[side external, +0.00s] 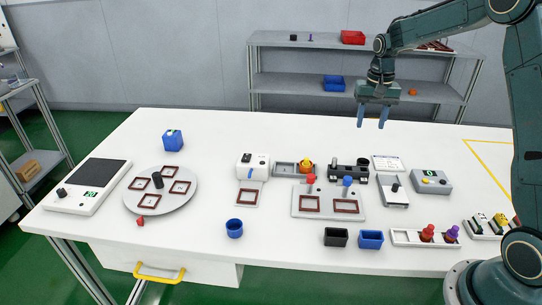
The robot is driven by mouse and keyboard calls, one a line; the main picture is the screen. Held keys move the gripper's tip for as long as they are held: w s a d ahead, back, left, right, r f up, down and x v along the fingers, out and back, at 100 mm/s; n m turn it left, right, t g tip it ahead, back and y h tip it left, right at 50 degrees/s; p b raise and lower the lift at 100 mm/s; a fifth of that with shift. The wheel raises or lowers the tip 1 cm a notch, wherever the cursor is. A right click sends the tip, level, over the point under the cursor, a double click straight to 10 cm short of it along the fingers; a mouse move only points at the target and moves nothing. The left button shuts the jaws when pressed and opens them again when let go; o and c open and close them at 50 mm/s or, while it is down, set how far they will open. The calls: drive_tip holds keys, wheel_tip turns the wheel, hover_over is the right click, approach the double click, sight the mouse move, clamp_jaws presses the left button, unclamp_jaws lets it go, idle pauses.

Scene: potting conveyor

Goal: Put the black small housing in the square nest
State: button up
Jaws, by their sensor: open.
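The black small housing (335,237) is an open-topped box standing on the white table near its front edge, left of a similar blue box (371,239). Square nests with dark red frames show in several places: two on a light plate (328,214) behind the housing, one in front of the white device (248,197), and several on a round grey disc (131,200). Which one is the square nest, I cannot tell. The framed squares on the plate look empty. My gripper (374,118) is open and empty, pointing down above the back of the table, well away from the housing.
A blue round cup (234,228) stands left of the housing. A white rack (405,238) with red and purple knobs is at right. A blue cube-like box (172,140) is back left. The table's back middle is clear.

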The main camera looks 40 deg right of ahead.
drive_tip(key=shift+w+d+f, duration=0.1)
drive_tip(key=shift+d+f, duration=0.15)
drive_tip(key=shift+f, duration=0.05)
drive_tip(key=shift+f, duration=0.1)
hover_over(364, 160)
drive_tip(key=a, duration=0.2)
drive_tip(key=shift+d+f, duration=0.15)
drive_tip(key=shift+f, duration=1.95)
drive_tip(key=shift+d+f, duration=0.1)
drive_tip(key=shift+f, duration=2)
drive_tip(key=shift+f, duration=0.15)
drive_tip(key=f, duration=0.3)
drive_tip(key=shift+s+f, duration=0.2)
drive_tip(key=shift+s, duration=0.15)
drive_tip(key=shift+f, duration=0.75)
drive_tip(key=c, duration=0.8)
drive_tip(key=shift+r, duration=0.1)
